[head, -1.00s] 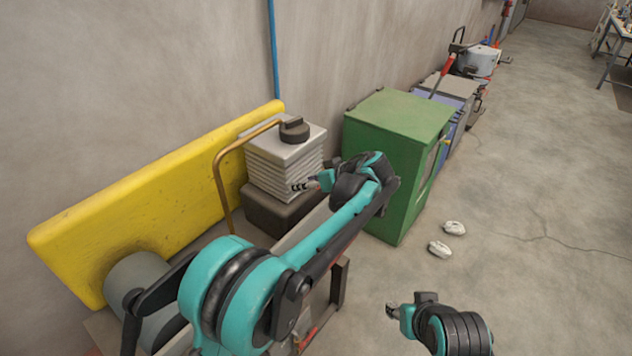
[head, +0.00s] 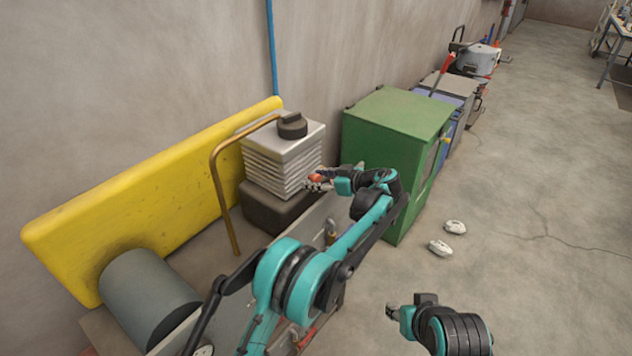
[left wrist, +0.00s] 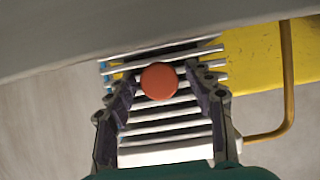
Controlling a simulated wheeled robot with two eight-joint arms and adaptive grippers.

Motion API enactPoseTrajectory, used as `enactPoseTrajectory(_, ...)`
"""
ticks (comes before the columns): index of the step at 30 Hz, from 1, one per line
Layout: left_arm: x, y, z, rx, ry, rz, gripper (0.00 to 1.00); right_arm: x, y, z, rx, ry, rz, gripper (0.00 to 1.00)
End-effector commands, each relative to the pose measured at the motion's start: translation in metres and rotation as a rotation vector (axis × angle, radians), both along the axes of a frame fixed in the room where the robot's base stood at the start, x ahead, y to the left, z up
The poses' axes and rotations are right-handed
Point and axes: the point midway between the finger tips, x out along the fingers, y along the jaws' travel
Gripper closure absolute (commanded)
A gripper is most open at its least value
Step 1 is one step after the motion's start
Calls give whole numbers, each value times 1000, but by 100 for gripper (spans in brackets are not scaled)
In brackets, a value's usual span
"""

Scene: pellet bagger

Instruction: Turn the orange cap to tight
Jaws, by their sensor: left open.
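The orange cap (head: 315,177) shows small at my left gripper in the head view, in front of the white ribbed stack. In the left wrist view the round orange cap (left wrist: 159,81) lies between the two fingers, with a small gap on each side. My left gripper (head: 319,184) is open around it, and I see no clear contact. What the cap sits on is hidden, and no mark of its turn shows. My right gripper (head: 391,312) is low at the right, away from the machine, and its fingers are too small to read.
The white ribbed stack (head: 284,163) stands behind the cap, with a bent copper pipe (head: 213,175) to its left. A yellow panel (head: 150,190) backs the machine. A green cabinet (head: 395,130) stands close on the right. Two white objects (head: 448,237) lie on the otherwise open floor.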

Motion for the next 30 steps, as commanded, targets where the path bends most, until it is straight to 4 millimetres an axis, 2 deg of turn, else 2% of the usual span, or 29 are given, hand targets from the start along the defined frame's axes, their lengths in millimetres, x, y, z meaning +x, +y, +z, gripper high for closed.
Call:
enactPoseTrajectory(8, 1, 2, 0, 0, 0, 0, 47, 0, 0, 0, 0, 0, 0, 60)
enactPoseTrajectory(14, 1, 2, 0, 0, 0, 0, 97, 0, 0, 0, 0, 0, 0, 60)
enactPoseTrajectory(23, 2, 2, 0, 12, 16, -1, 97, 0, 0, 2, 0, 0, 0, 60)
enactPoseTrajectory(30, 2, 1, 1, 78, 108, 0, 97, 0, 0, 10, 0, 0, 0, 60)
